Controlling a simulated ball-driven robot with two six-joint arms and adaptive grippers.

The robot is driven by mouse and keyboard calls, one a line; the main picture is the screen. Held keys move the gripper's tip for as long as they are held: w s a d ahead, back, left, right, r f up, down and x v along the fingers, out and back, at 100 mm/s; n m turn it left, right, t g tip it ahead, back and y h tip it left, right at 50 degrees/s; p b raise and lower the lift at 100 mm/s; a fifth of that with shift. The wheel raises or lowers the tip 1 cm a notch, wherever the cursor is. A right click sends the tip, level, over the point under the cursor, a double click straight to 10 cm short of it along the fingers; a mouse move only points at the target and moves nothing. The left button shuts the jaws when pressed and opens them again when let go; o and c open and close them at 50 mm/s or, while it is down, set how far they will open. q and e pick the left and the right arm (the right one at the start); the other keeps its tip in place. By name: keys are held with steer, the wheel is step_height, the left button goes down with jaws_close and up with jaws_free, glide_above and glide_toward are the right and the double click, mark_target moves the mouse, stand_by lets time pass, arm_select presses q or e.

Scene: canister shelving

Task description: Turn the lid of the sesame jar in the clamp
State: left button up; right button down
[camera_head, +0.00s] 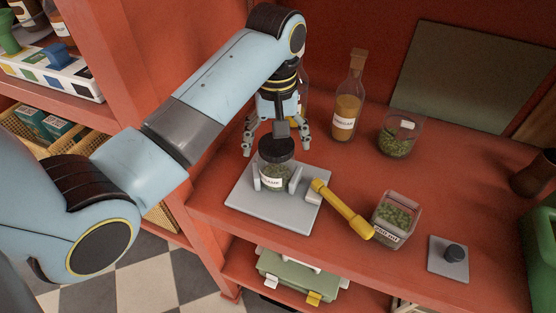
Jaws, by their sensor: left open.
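The sesame jar (273,177) stands upright in the clamp (243,195) on the red shelf. It has a black lid (276,149), dark contents and a white label that is only partly readable. The clamp has a grey base plate, two upright jaws beside the jar and a yellow handle (343,208) reaching out to the right. My left gripper (278,143) is above the jar, pointing down, with its fingers spread apart on either side of the lid. I cannot tell whether any finger touches the lid. My right gripper is not in view.
A corked bottle (346,105) and an open glass jar (398,137) stand behind, to the right. A square jar of green contents (395,218) is right of the handle, near a grey plate with a black knob (449,258). A green board (470,75) leans at the back.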

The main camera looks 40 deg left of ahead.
arm_select(q)
steer(key=m, duration=1)
steer(key=shift+m, duration=0.4)
steer(key=m, duration=1.2)
steer(key=c, duration=1.5)
